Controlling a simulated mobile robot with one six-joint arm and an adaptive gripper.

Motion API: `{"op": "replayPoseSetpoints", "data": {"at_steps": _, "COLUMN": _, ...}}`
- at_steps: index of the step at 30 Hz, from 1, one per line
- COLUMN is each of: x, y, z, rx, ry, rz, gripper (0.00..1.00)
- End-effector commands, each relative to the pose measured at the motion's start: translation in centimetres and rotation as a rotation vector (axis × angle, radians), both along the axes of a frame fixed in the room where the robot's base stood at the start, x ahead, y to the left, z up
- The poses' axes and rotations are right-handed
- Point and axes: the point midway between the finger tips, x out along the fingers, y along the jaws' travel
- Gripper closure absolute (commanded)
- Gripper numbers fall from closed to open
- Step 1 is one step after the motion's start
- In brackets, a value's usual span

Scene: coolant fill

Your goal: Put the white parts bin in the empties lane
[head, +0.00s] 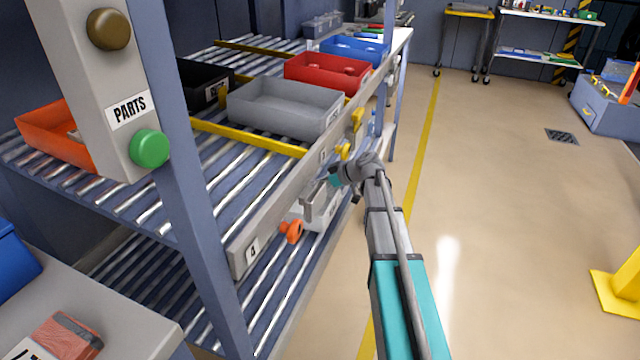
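A white bin (327,222) shows at the front edge of the rack, below the upper shelf's front rail. My arm's end and the rail hide much of it, so I cannot tell whether it rests on the lower rollers or is held above them. My gripper (312,203) is at the bin's near upper side, overlapping it in view. Its fingers are small and partly hidden, so I cannot tell whether they are closed on the bin. The lower roller lane (215,300) runs beneath the upper shelf; no sign naming the empties lane is readable.
The upper shelf holds an orange bin (58,135), a black bin (205,82), a grey bin (287,108), a red bin (328,72) and a blue bin (355,50). A blue rack post (205,200) and an orange fitting (291,231) stand nearby. The floor (500,200) at right is largely clear.

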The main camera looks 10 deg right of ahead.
Motion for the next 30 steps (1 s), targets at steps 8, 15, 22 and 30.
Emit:
{"op": "replayPoseSetpoints", "data": {"at_steps": 8, "x": -0.04, "y": -0.04, "z": -0.56, "rx": 0.001, "ry": -0.001, "rz": 0.000, "gripper": 1.00}}
{"op": "replayPoseSetpoints", "data": {"at_steps": 15, "x": -0.04, "y": -0.04, "z": -0.51, "rx": 0.001, "ry": 0.000, "rz": 0.001, "gripper": 0.93}}
{"op": "replayPoseSetpoints", "data": {"at_steps": 22, "x": -0.05, "y": -0.04, "z": -0.52, "rx": 0.001, "ry": 0.000, "rz": 0.001, "gripper": 0.51}}
{"op": "replayPoseSetpoints", "data": {"at_steps": 30, "x": -0.04, "y": -0.05, "z": -0.54, "rx": 0.000, "ry": 0.000, "rz": 0.000, "gripper": 0.51}}
